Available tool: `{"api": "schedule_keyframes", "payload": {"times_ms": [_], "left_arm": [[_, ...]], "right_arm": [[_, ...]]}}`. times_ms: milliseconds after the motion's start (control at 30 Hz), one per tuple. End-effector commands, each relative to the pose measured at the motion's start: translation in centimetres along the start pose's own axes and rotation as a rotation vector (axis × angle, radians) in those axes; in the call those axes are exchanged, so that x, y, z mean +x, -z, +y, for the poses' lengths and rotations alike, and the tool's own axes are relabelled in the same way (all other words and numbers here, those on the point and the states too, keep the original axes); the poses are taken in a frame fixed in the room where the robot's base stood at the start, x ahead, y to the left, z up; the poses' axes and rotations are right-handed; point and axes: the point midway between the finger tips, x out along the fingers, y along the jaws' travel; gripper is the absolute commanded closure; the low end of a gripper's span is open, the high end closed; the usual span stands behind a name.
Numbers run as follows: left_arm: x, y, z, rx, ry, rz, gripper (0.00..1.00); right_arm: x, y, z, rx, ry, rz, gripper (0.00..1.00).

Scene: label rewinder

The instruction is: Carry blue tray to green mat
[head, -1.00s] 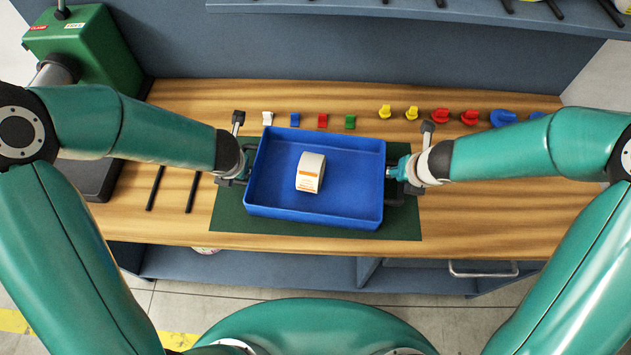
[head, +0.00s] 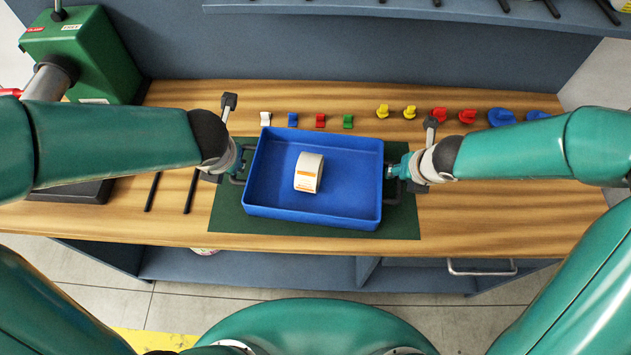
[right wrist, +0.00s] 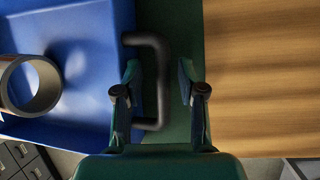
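The blue tray (head: 265,210) sits over the green mat (head: 225,222), with mat showing at its left, right and front edges. A white label roll (head: 308,172) lies inside it. My right gripper (head: 393,171) is at the tray's right side. In the right wrist view, its fingers (right wrist: 157,75) are apart, one on each side of the black handle (right wrist: 163,95), with a gap to it. My left gripper (head: 239,167) is at the left handle (head: 236,181); its fingers are too small to tell open from shut.
Small white, blue, red and green pieces stand behind the tray, with yellow, red and blue ones (head: 502,117) to the right. A green machine (head: 80,50) stands at the back left. Two black rods (head: 192,190) lie left of the mat. The front right of the wooden bench (head: 480,220) is clear.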

Motion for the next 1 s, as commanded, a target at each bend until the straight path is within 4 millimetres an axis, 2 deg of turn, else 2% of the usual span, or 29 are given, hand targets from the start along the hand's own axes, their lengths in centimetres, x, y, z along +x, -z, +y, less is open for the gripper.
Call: {"api": "schedule_keyframes", "payload": {"times_ms": [600,767,1000], "left_arm": [[0.0,0.0,0.0,0.0,0.0,-0.001,0.6],[0.0,0.0,0.0,0.0,0.0,0.0,0.6],[0.0,0.0,0.0,0.0,0.0,-0.001,0.6]], "right_arm": [[-8.6,-0.1,0.0,-0.001,0.0,-0.005,0.6],[-9.5,0.0,0.0,-0.001,-0.002,-0.001,0.6],[-9.6,0.1,0.0,-0.002,-0.002,0.001,0.6]]}}
